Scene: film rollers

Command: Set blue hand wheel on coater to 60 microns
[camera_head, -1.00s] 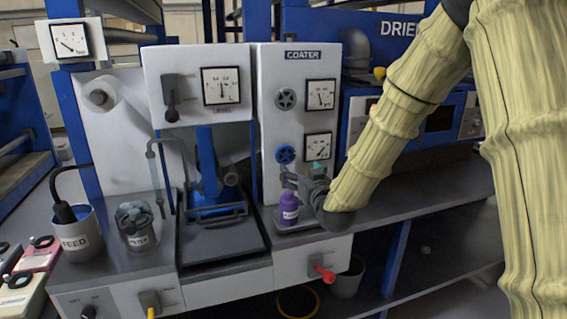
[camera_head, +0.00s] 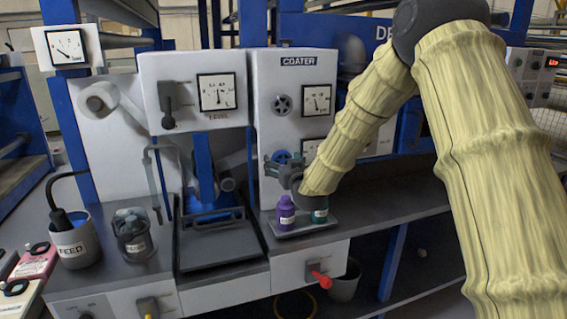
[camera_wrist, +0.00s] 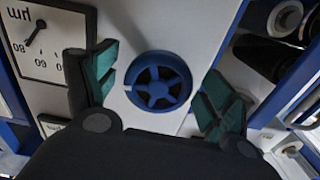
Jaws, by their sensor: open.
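The blue hand wheel (camera_wrist: 158,82) sits on the white front panel of the coater (camera_head: 290,90). In the wrist view it lies between my open fingers, and a white mark shows at its left rim. In the head view the wheel (camera_head: 282,156) is partly hidden by my gripper (camera_head: 273,167). My gripper also shows in the wrist view (camera_wrist: 160,92), with green pads on both sides of the wheel and apart from it.
A purple bottle (camera_head: 285,213) and a dark green bottle (camera_head: 320,212) stand on a small tray (camera_head: 290,232) below my gripper.

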